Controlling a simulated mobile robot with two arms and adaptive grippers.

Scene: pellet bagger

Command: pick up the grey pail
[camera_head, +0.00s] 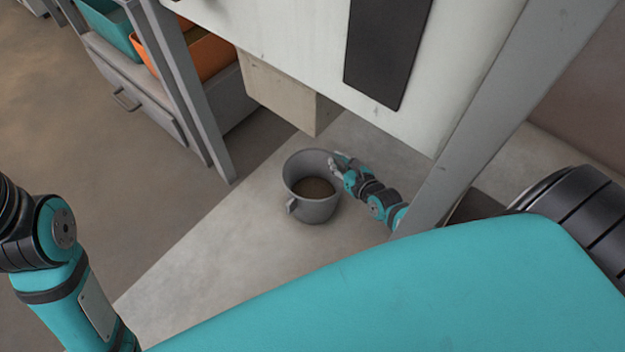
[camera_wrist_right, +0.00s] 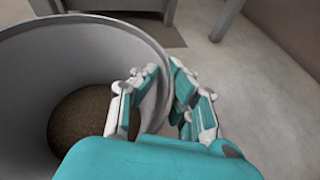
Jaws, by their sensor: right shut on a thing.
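The grey pail (camera_head: 312,208) stands upright on the pale floor in the head view, below the white machine, with brown material inside. Its near wall has a small lug. My right gripper (camera_head: 340,165) is at the pail's right rim. In the right wrist view the gripper (camera_wrist_right: 155,95) is shut on the rim, with one finger inside and one outside the pail wall (camera_wrist_right: 25,60). The brown contents show at the pail's bottom. My left arm shows at the left of the head view, but its gripper is out of frame.
The white machine (camera_head: 300,30) with a beige spout (camera_head: 280,92) hangs above and behind the pail. A grey post (camera_head: 490,110) stands close to my right arm. A drawer cabinet (camera_head: 130,95) with teal and orange bins is at upper left. Floor left of the pail is clear.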

